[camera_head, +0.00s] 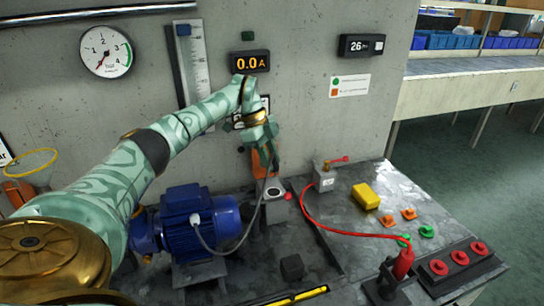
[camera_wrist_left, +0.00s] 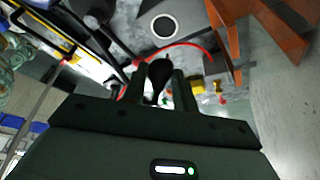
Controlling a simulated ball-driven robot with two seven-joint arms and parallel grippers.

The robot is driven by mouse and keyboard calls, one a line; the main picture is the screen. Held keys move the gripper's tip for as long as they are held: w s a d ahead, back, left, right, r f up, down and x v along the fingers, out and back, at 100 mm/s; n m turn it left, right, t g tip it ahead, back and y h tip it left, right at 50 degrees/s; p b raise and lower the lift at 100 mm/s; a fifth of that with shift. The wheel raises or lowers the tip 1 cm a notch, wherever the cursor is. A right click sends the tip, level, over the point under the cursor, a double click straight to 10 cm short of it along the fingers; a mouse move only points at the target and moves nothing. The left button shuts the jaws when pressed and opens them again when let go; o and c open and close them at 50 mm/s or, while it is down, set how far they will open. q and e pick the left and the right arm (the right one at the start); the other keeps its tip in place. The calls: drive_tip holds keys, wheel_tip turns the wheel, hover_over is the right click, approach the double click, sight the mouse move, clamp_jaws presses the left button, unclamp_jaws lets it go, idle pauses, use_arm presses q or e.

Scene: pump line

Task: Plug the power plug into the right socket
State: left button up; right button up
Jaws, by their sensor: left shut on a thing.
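My left gripper (camera_head: 270,160) hangs in front of the grey wall, pointing down, and is shut on the dark power plug. In the left wrist view the plug (camera_wrist_left: 158,75) sits between the two fingers. A thin grey cable (camera_head: 240,238) runs from the blue motor (camera_head: 190,222) up toward the gripper. Below the gripper stands a small grey box (camera_head: 274,206) with a dark round face. A white ring around a dark disc (camera_wrist_left: 164,26) shows ahead of the fingers. I cannot tell which thing is the right socket; the arm covers part of the wall. My right gripper is not in view.
A red hose (camera_head: 340,230) curves over the bench from a small valve block (camera_head: 326,180) to a red handle (camera_head: 403,263). A yellow block (camera_head: 365,196) and a strip of red buttons (camera_head: 460,257) lie right. An orange part (camera_head: 262,166) stands behind the gripper.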

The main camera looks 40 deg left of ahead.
use_arm(q)
drive_tip(key=shift+f+b, duration=0.7)
drive_tip(key=shift+f, duration=0.15)
wheel_tip(320, 180, down, 4)
drive_tip(key=b, duration=0.3)
drive_tip(key=shift+r, duration=0.25)
drive_tip(key=shift+f, duration=0.5)
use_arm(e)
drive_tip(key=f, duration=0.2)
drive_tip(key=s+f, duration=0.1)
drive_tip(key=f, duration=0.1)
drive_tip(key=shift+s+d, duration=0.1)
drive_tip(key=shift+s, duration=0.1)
use_arm(q)
drive_tip(key=shift+f, duration=0.1)
drive_tip(key=shift+p, duration=0.3)
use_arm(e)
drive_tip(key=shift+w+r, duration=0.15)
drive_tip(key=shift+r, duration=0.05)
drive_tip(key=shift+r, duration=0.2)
